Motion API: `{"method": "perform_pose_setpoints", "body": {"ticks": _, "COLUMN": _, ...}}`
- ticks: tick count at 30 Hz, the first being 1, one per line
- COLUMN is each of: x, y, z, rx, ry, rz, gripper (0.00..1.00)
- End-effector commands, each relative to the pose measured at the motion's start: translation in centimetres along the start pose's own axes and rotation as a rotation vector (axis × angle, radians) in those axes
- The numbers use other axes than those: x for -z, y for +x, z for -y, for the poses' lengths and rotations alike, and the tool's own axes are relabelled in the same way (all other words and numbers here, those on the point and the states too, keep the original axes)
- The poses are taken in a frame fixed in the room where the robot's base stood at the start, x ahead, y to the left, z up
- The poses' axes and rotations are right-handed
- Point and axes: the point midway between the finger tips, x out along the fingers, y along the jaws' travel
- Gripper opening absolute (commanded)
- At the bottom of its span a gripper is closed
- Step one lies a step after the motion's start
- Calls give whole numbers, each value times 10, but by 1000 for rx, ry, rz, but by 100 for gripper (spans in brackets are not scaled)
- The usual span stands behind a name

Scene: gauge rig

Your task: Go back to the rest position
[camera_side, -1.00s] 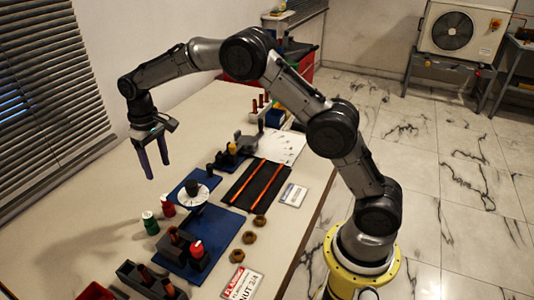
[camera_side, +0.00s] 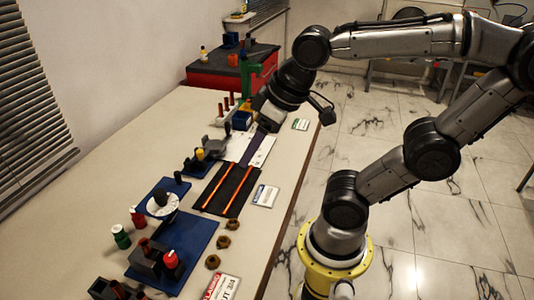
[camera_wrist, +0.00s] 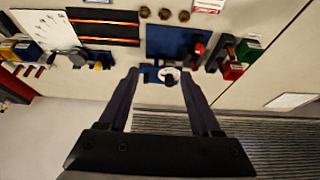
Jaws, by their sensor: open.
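My gripper (camera_side: 253,148) is in the side view, hanging from the raised arm over the white sheet (camera_side: 262,154) at the far end of the row of parts. Its fingers slant down and hold nothing; their gap is hard to see there. In the wrist view, my gripper (camera_wrist: 160,73) has two dark fingers spread wide with nothing between them. The white dial gauge (camera_wrist: 169,76) on a blue base shows beyond the fingertips, well below them. In the side view the gauge (camera_side: 161,204) stands left of the black mat.
A black mat (camera_side: 225,195) with orange rods, a blue mat (camera_side: 197,237), several brown nuts (camera_side: 212,262), red and green knobs (camera_side: 121,236) and a dark bin (camera_side: 107,289) are on the bench. A red cabinet (camera_side: 232,68) stands behind. Bench space at left is clear.

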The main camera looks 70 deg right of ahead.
Motion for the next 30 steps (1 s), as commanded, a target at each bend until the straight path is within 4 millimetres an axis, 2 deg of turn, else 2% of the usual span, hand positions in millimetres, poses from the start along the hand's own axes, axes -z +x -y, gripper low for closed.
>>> {"method": "perform_pose_setpoints", "body": {"ticks": 1, "x": -11, "y": 0, "z": 0, "rx": -1, "ry": 0, "rz": -17, "gripper": 65}}
{"method": "perform_pose_setpoints", "body": {"ticks": 3, "x": -22, "y": 0, "z": -1, "rx": -2, "ry": 0, "rz": -29, "gripper": 65}}
{"method": "perform_pose_setpoints", "body": {"ticks": 7, "x": -30, "y": 2, "z": -1, "rx": -2, "ry": -1, "rz": -37, "gripper": 65}}
{"method": "perform_pose_setpoints", "body": {"ticks": 30, "x": -30, "y": 2, "z": -1, "rx": -2, "ry": -1, "rz": -36, "gripper": 65}}
